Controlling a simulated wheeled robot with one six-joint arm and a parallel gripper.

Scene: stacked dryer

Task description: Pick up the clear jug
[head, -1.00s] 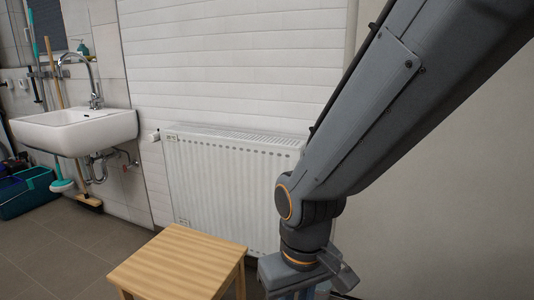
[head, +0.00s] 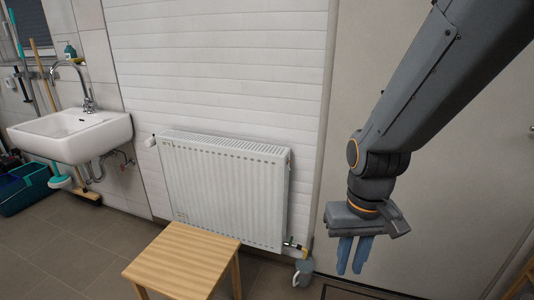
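A small grey-blue jug-like vessel (head: 304,273) with a pale handle on its left stands on the floor below the radiator's right end, under the valve. It looks see-through, but it is too small to be sure. My gripper (head: 350,270) hangs to the right of it with its two blue fingers pointing down. A narrow gap shows between the fingers, and nothing is held between them. The gripper is apart from the jug.
A wooden stool (head: 184,258) stands in front of the white radiator (head: 225,190). A white sink (head: 72,135) hangs at the left, with a teal bucket (head: 25,189) below. A pale door (head: 450,215) is behind my arm.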

